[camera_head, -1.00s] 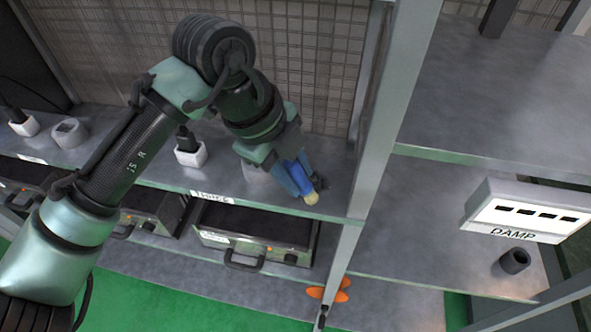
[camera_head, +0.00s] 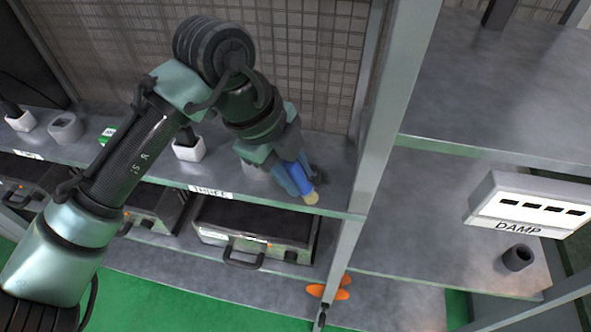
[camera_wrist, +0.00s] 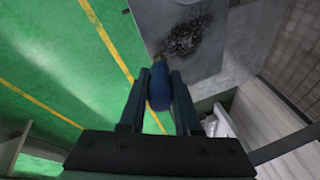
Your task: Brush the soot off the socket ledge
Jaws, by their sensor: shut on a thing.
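The ledge (camera_head: 338,203) is a grey metal shelf with a label on its front edge. A dark soot patch (camera_wrist: 186,36) lies on it near its corner in the wrist view. In the head view the soot (camera_head: 320,180) shows as a dark smudge just right of my gripper, partly hidden. My gripper (camera_head: 294,178) is shut on a blue-handled brush (camera_head: 304,180) with a tan tip. In the wrist view the brush (camera_wrist: 159,92) sits between the fingers (camera_wrist: 160,78), its tip beside the lower left of the soot. I cannot tell whether the tip touches the ledge.
A white socket with a black plug (camera_head: 188,150) stands left of my gripper. A grey socket (camera_head: 255,172) is partly hidden behind my gripper. A metal post (camera_head: 378,150) rises at the right. A DAMP box (camera_head: 530,208) is far right.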

